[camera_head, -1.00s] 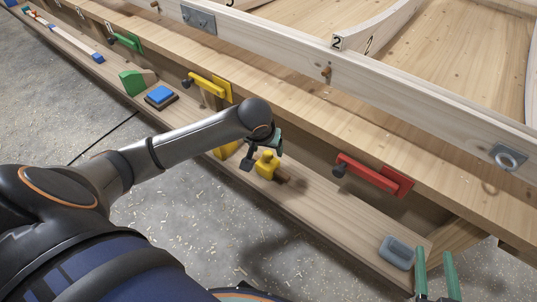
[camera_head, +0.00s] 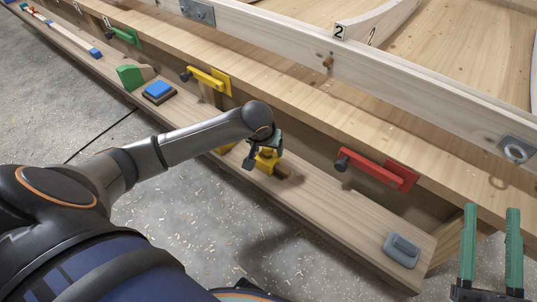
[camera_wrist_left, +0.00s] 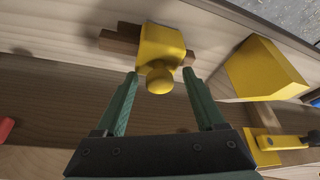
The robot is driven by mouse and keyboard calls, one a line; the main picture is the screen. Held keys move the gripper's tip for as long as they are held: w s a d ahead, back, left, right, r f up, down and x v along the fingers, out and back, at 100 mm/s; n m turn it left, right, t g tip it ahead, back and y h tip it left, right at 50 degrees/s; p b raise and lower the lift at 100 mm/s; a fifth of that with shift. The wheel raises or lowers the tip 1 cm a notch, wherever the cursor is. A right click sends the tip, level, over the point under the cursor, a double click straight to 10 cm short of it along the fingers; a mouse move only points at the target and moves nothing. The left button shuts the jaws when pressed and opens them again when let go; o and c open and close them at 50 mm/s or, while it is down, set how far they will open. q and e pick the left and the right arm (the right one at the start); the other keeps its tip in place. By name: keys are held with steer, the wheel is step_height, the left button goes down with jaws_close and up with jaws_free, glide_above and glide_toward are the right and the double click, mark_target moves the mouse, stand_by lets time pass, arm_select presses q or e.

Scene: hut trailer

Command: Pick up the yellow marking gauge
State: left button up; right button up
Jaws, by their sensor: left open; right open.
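The yellow marking gauge (camera_head: 266,161) stands on the low wooden shelf, with a brown wooden bar through it. In the left wrist view its yellow block and round knob (camera_wrist_left: 160,78) show between the fingers. My left gripper (camera_wrist_left: 162,100) is open, with one green finger on each side of the knob; I cannot tell whether they touch it. In the head view the left gripper (camera_head: 262,142) is right above the gauge and partly hides it. My right gripper (camera_head: 490,250) is open and empty at the lower right, beyond the shelf end.
A yellow block (camera_wrist_left: 264,70) stands beside the gauge. A red clamp (camera_head: 375,168) and a yellow clamp (camera_head: 208,80) are on the bench side. A grey-blue block (camera_head: 402,250) lies near the shelf's right end. A blue-topped block (camera_head: 158,91) and green block (camera_head: 130,76) stand further left.

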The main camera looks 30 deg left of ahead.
arm_select(q)
steer(key=shift+c, duration=0.3)
jaws_close()
stand_by(1.1)
